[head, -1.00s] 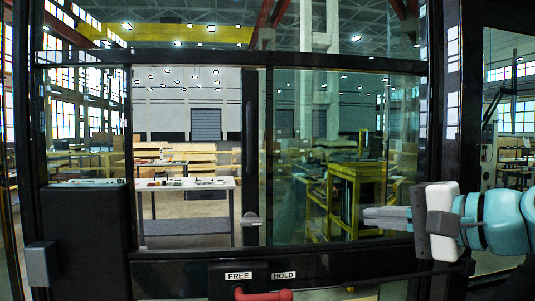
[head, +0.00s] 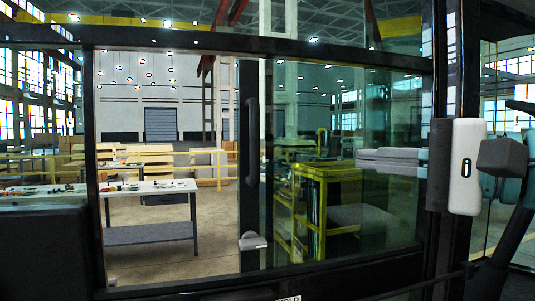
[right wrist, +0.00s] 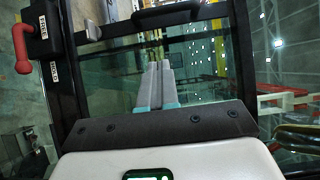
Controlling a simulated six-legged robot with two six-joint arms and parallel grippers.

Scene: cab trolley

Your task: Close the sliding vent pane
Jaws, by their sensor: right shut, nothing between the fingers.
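The sliding vent pane (head: 340,120) is tinted glass on the right of the window. Its dark left edge carries a black vertical bar handle (head: 251,140) and a small grey latch (head: 253,242) low down. An open gap shows left of that edge. My right gripper (head: 362,158) is shut and empty, its grey fingers pointing left in front of the glass, apart from the handle. In the right wrist view my fingers (right wrist: 158,66) point up the picture toward the black handle (right wrist: 166,15). My left gripper is not in view.
A black frame post (head: 446,150) stands right of the pane, behind my wrist. A red lever (right wrist: 22,50) beside FREE and HOLD labels is at the left of the right wrist view. A table (head: 150,188) and yellow racks (head: 322,200) lie beyond the window.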

